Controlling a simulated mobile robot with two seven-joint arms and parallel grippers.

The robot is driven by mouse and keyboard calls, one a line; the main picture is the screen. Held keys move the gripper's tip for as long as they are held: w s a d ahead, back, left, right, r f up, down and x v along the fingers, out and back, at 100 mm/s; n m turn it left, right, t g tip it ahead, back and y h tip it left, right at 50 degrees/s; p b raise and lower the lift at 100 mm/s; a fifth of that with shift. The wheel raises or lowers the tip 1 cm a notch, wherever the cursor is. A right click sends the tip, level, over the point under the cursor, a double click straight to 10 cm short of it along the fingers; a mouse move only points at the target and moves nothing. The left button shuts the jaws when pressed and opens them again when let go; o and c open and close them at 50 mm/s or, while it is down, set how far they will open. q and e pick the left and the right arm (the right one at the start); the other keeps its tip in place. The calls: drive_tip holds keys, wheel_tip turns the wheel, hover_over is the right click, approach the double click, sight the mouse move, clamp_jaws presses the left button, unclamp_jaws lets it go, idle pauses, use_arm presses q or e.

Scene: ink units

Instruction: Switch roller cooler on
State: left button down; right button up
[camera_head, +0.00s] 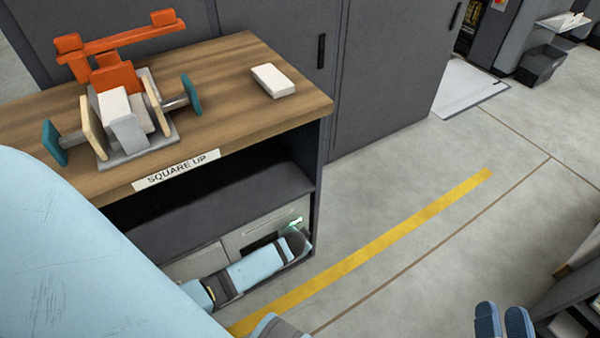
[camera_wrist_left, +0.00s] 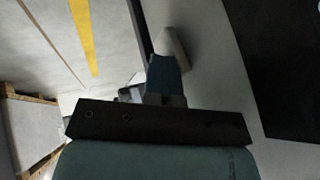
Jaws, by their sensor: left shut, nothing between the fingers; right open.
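A light grey unit (camera_head: 250,230) with a small green lit display (camera_head: 296,222) and a dark slot sits in the lower compartment of the bench. No name is readable on it, so I cannot tell surely that it is the roller cooler. My left arm reaches along its front in the head view, and its gripper is hidden there. In the left wrist view my left gripper (camera_wrist_left: 164,62) is shut and empty, its blue fingers close to a pale wedge-shaped piece (camera_wrist_left: 176,48) on a grey face. I cannot tell whether they touch. My right gripper (camera_head: 503,318) is open and empty at the lower right.
The bench's wooden top (camera_head: 230,90) carries an orange-armed fixture (camera_head: 115,75) and a white block (camera_head: 272,80). Its front bears a "SQUARE UP" label (camera_head: 176,170). Dark cabinets (camera_head: 390,60) stand behind. The floor along the yellow line (camera_head: 400,235) is clear.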

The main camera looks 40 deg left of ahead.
use_arm(q)
drive_tip(key=shift+r+p, duration=0.55)
drive_tip(key=shift+r, duration=0.3)
use_arm(e)
wheel_tip(320, 180, up, 2)
drive_tip(key=shift+s+r, duration=0.1)
